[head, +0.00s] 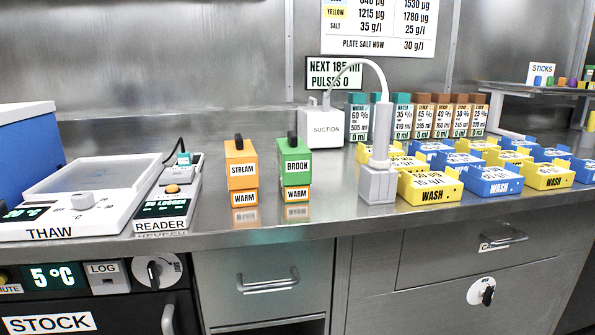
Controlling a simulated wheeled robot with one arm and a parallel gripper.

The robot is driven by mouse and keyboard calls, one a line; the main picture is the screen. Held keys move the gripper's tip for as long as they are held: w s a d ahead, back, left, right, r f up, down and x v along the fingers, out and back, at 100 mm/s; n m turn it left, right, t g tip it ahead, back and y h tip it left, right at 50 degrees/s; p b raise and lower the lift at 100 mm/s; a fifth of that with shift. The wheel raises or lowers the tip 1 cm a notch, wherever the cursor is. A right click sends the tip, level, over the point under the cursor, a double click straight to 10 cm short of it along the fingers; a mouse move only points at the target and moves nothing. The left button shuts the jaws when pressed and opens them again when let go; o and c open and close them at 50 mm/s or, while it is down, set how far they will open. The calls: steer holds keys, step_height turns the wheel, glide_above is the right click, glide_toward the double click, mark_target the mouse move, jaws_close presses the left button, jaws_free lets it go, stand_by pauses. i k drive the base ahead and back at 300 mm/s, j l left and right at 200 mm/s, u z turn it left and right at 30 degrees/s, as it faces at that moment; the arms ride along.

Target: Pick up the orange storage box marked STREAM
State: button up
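The orange storage box marked STREAM (241,165) stands upright on the steel counter, left of centre in the head view. It has a black handle or knob on top and a white WARM label low on its front. A green box marked BROOK (294,162) stands just to its right with a narrow gap between them. My gripper is not in view.
The READER (165,200) and THAW unit (80,195) stand to the left. The white SUCTION box (320,128), with a hose to a grey piece (378,182), is right. Yellow and blue WASH trays (430,188) fill the right side. Counter behind the orange box is clear.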

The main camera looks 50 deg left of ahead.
mark_target(240, 158)
steer(key=u, duration=2.2)
